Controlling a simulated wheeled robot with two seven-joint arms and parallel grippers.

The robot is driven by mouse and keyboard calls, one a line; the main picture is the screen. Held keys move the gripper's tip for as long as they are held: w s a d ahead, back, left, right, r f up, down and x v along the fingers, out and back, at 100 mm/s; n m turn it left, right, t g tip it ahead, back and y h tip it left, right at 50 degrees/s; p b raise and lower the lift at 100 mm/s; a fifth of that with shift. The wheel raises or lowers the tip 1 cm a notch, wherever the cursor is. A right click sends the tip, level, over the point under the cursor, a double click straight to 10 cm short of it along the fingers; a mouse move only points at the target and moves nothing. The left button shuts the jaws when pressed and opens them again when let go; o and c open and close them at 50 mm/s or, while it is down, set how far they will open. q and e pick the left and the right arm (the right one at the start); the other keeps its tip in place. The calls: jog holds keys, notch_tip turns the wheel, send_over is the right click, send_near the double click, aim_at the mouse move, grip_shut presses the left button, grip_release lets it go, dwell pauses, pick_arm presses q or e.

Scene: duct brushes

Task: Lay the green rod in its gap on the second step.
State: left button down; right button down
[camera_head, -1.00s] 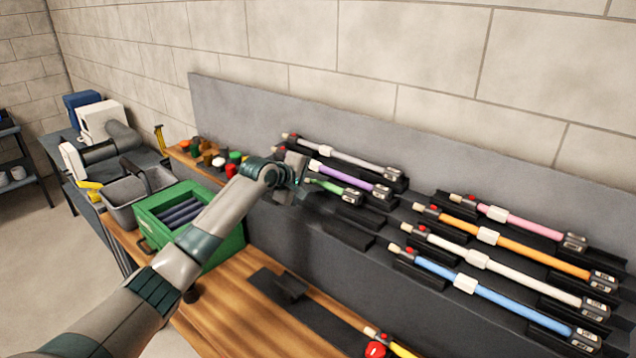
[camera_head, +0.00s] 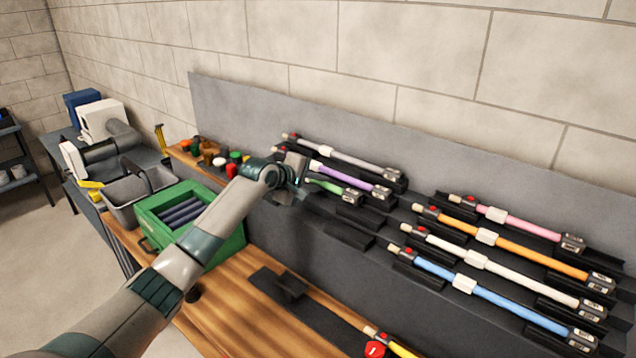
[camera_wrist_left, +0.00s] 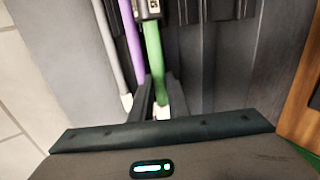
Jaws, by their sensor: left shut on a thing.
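The green rod (camera_head: 328,186) with a dark end cap lies along the left part of the stepped rack (camera_head: 330,262), just in front of the purple rod. My left gripper (camera_head: 297,184) is shut on its near-left part; the fingers and the held stretch are mostly hidden. In the left wrist view the green rod (camera_wrist_left: 155,65) runs up from the gripper, roughly alongside the purple rod (camera_wrist_left: 130,35). I cannot tell whether the green rod touches its step. My right gripper is not in view.
A grey rod (camera_head: 345,156) lies above the purple one. Empty dark holders (camera_head: 350,236) sit below the green rod. Pink, orange, white and blue (camera_head: 500,300) rods fill the right side. A green bin (camera_head: 222,246) and wooden bench (camera_head: 225,300) are in front.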

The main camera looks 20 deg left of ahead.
pick_arm(q)
jog(key=shift+f, duration=1)
dwell(0.4)
jog(key=c, duration=1.6)
grip_release()
jog(key=shift+s, duration=0.1)
jog(key=shift+b+v, duration=0.5)
jog(key=shift+v, duration=0.35)
jog(key=shift+b+v, duration=2.25)
jog(key=shift+v, duration=5.55)
